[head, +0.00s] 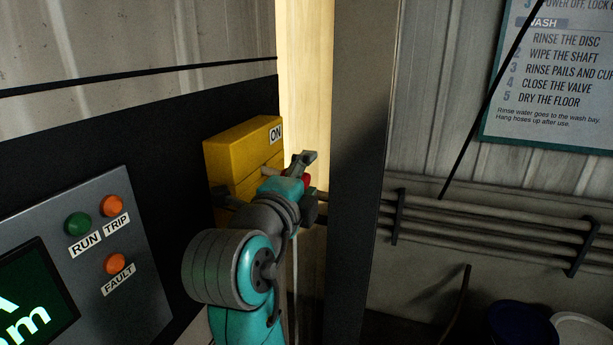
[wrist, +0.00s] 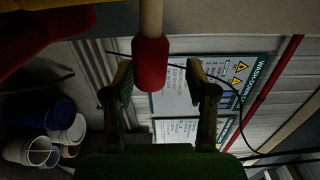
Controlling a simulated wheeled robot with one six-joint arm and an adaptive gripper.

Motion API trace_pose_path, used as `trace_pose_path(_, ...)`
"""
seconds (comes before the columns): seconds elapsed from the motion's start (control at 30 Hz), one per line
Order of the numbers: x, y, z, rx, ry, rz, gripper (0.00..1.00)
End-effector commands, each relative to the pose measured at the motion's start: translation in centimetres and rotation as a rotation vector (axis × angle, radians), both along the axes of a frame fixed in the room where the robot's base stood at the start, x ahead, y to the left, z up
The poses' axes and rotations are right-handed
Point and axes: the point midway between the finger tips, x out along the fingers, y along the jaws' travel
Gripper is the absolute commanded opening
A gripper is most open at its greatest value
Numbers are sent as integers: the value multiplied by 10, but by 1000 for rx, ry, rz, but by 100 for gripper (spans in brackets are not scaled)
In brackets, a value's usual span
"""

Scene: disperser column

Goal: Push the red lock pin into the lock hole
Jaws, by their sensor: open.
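In the wrist view my gripper (wrist: 158,76) is open, with one finger on each side of a red grip (wrist: 150,64) on the end of a pale rod (wrist: 151,17). Gaps show between the grip and both fingers. In the head view my gripper (head: 305,182) is in front of the yellow box (head: 235,150) marked ON, and the red grip (head: 307,180) shows in part between its fingers. I cannot tell whether this red piece is the lock pin or a handle. My arm covers the box's lower part. I cannot make out the lock hole.
A dark post (head: 355,150) stands just right of my gripper. A grey panel (head: 140,270) with lamps and a screen is at the left. Pipes (head: 480,222) run along the right wall. Pails (head: 525,322) stand on the floor at the lower right.

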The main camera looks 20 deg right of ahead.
Motion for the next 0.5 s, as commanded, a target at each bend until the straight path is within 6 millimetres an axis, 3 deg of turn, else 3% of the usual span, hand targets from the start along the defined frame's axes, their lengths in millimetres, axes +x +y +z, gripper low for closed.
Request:
trace_pose_path(0.17, -17, 14, 0, 0, 0, 4, 57)
trace_pose_path(0.5, -70, 53, 0, 1, -1, 5, 57)
